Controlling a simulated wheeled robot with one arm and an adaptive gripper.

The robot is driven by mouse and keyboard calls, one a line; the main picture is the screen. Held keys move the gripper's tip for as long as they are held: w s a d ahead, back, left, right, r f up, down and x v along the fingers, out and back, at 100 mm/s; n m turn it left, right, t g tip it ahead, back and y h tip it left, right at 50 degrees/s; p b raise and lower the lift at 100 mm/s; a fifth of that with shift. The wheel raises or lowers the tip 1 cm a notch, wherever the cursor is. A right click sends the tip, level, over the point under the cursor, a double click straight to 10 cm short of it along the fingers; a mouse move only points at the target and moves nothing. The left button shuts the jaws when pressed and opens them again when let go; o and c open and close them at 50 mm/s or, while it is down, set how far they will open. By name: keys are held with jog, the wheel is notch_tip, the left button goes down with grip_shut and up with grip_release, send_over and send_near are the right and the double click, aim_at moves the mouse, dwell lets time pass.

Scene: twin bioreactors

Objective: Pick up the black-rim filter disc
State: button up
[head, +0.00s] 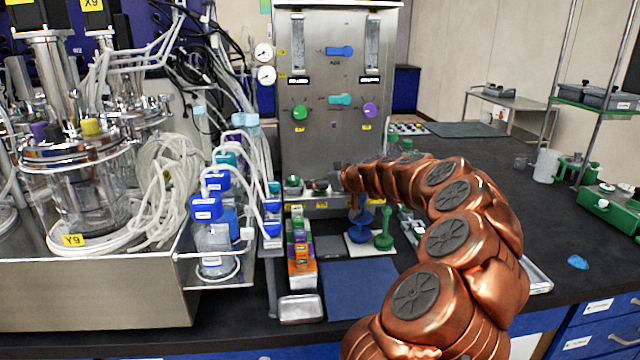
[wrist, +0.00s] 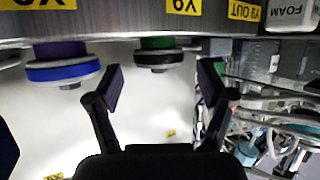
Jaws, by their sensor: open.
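The black-rim filter disc (wrist: 158,60) shows in the wrist view, with a green part against it, below the edge of a metal surface with yellow labels. My gripper (wrist: 160,82) is open, with one finger on each side of the disc's position in the picture. Nothing is held, and I see no contact with the disc. A blue-rim disc (wrist: 62,69) with a purple part sits to its left, outside the fingers. In the head view my gripper is at the foot of the steel panel, mostly hidden by my copper arm. Small dark and green parts beside it are too small to identify.
The steel panel (head: 335,120) rises behind the gripper. Glass vessels with tubing (head: 80,175) and blue-capped bottles (head: 212,230) crowd the left. A blue mat (head: 362,290) lies clear in front. A green stand (head: 383,232) is close below the arm.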

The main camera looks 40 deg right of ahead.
jog(key=shift+x, duration=0.95)
jog(key=shift+d, duration=0.1)
jog(key=shift+c, duration=0.2)
jog(key=c, duration=0.9)
jog(key=shift+r, duration=0.1)
jog(key=shift+r, duration=1.65)
jog(key=s+a+b, duration=0.1)
jog(key=s+a, duration=0.2)
jog(key=s, duration=0.1)
jog(key=s+a+r+b, duration=0.1)
jog(key=s+a, duration=0.3)
jog(key=s+a+b, duration=0.1)
jog(key=s+a, duration=0.2)
jog(key=s, duration=0.1)
jog(key=shift+s+a+r, duration=0.15)
jog(key=shift+a+r, duration=0.05)
jog(key=shift+r, duration=0.05)
